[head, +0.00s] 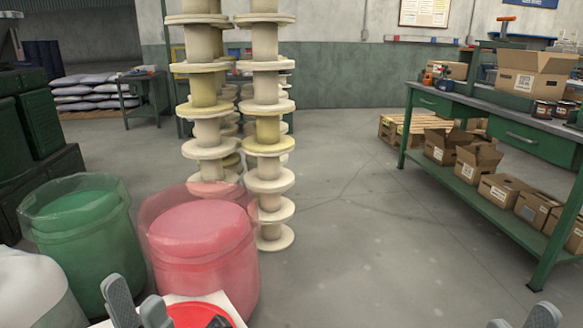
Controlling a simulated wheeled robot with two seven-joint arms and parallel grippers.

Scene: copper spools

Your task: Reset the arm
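My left gripper (137,304) shows at the bottom left, with two grey fingers standing apart and nothing seen between them. It is in front of the green and pink drums in the picture. My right gripper (522,320) only just shows at the bottom right edge. Its two grey fingertips are apart with floor seen between them, and the rest of it is cut off. No held object is visible in either gripper.
Tall stacks of cream spools (268,130) stand behind a pink drum (205,245) and a green drum (85,225). A green workbench (520,145) with cardboard boxes (535,72) lines the right. A wooden pallet (395,132) lies behind it. The middle floor is clear.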

